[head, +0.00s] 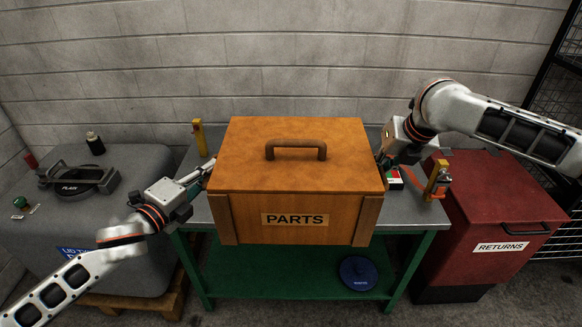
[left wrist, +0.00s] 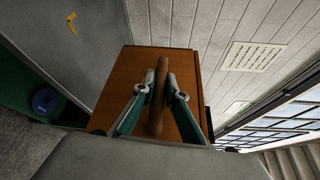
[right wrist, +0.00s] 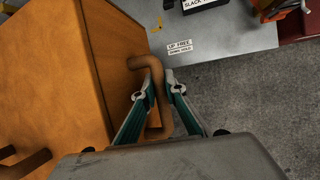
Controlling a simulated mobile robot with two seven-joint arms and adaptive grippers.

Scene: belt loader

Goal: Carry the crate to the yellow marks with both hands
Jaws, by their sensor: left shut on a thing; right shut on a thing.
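The wooden crate (head: 294,165), labelled PARTS, is in the middle of the head view, roughly level, its front overhanging the bench's near edge. My left gripper (head: 207,172) is shut on its left side handle, a brown bar (left wrist: 158,112) between the fingers in the left wrist view. My right gripper (head: 382,160) is shut on the right side handle (right wrist: 140,62). A yellow corner mark (left wrist: 70,22) lies on the grey bench top in the left wrist view; another yellow mark (right wrist: 157,25) shows in the right wrist view. The crate hides much of the bench top.
The bench (head: 415,205) has a green frame and a lower shelf with a blue disc (head: 358,272). Upright yellow pieces stand at its left (head: 199,137) and right (head: 437,180). A red RETURNS bin (head: 490,220) is at right, a grey covered load (head: 110,240) at left.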

